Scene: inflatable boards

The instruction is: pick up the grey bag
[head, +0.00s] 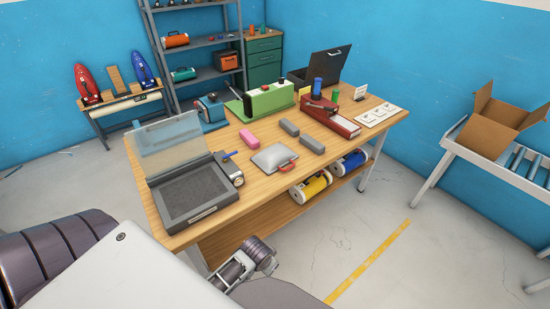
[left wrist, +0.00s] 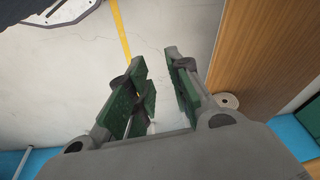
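The grey bag (head: 272,157) lies flat on the wooden workbench (head: 222,228), close to its front edge. Its red handle (head: 287,166) is on the bag's right front side, facing the edge. My left gripper (left wrist: 160,68) shows in the left wrist view with its two green-padded fingers apart and nothing between them. It is over the floor beside a wooden panel, and the bag is not in that view. In the head view no fingers of either gripper can be made out. A metallic arm part of mine shows at the bottom middle, in front of the bench.
A heat-sealer-like machine with a raised clear lid (head: 195,192) stands left. Yellow (head: 311,187) and blue rolls (head: 349,163) sit on the lower shelf. Floor before the bench is clear.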

